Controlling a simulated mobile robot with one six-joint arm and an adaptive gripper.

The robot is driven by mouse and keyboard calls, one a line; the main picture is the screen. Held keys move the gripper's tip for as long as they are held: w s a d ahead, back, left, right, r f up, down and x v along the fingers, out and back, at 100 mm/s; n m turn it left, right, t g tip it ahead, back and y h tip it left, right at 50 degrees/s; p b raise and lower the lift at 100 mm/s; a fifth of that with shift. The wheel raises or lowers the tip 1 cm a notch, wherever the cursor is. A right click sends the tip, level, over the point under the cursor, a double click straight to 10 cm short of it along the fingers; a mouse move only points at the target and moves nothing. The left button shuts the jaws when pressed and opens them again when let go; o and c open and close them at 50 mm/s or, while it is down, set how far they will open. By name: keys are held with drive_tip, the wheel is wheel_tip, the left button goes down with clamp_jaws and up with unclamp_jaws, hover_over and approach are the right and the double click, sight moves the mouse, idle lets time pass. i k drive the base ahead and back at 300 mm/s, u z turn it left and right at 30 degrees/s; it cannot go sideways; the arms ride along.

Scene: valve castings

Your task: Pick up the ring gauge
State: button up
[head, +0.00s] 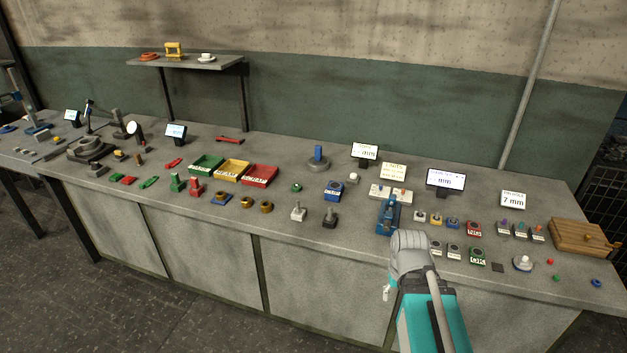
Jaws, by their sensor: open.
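No label marks the ring gauge, and I cannot tell for sure which ring it is. A blue ring (596,283) lies alone near the front right edge of the bench. Two brass-coloured rings (247,204) (266,207) lie side by side at the bench's middle left. My arm rises from the bottom of the head view, in front of the bench, with its grey joint near the front edge. My gripper's fingers do not show. All these rings are apart from my arm.
A blue fixture (389,215) stands just behind my arm. Green, yellow and red trays (260,176) sit at the middle back. A wooden box (578,237) is at the right end, near a white round piece (523,263). Labelled blocks crowd the right half. The middle front is fairly clear.

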sight(295, 187)
drive_tip(key=u, duration=0.05)
drive_tip(key=i, duration=1.05)
drive_tip(key=u, duration=0.7)
